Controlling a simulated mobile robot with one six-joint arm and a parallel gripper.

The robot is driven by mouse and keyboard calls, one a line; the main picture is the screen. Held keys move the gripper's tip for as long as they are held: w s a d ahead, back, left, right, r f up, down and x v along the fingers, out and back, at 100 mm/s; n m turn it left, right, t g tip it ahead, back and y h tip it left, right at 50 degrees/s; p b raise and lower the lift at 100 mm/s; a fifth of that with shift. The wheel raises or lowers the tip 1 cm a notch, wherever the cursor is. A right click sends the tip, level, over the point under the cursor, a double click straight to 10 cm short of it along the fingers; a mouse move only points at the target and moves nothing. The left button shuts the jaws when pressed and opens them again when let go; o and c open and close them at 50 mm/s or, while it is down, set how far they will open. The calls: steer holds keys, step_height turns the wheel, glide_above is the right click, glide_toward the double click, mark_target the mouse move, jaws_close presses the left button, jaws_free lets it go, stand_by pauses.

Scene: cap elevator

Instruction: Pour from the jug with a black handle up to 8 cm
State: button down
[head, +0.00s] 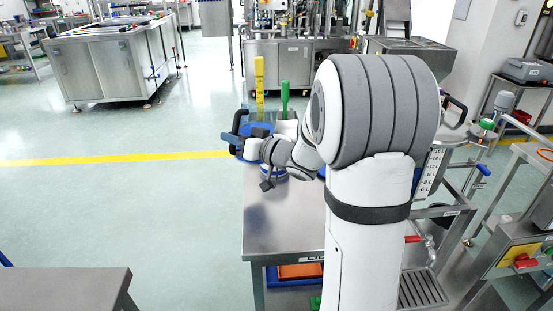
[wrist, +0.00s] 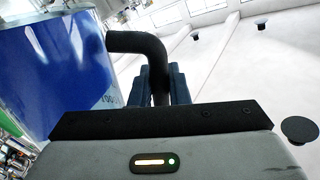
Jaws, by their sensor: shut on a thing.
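The jug (wrist: 75,75) is close on the left of the wrist view, with a blue band over a pale wall and part of some lettering. It looks tilted in that view. Its black handle (wrist: 137,42) bends across between the dark fingers of my gripper (wrist: 162,85), which are shut on it. In the head view my gripper (head: 238,142) is beyond the table's far left part, beside a blue shape (head: 258,129) that seems to be the jug. The jug's mouth, its contents and any receiving vessel cannot be made out.
A steel table (head: 285,225) stands below my arm, its near part clear. A yellow upright handle (head: 259,75) and a green one (head: 285,92) stand close behind the jug. Machinery with a red-handled valve (head: 413,239) is at right.

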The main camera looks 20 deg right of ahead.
stand_by(0.5)
steer(key=shift+f+m, duration=0.3)
stand_by(0.6)
steer(key=shift+w+d+f+n+b, duration=0.1)
steer(key=shift+f+n+b, duration=0.05)
steer(key=shift+n+b, duration=0.35)
steer(key=shift+w+d+r+n+b, duration=0.2)
steer(key=shift+d+n+b, duration=0.1)
steer(key=shift+n+b, duration=0.7)
steer(key=shift+w+d+r+n, duration=0.1)
steer(key=shift+d+r+n, duration=0.05)
steer(key=shift+r+n, duration=0.3)
steer(key=shift+f, duration=0.15)
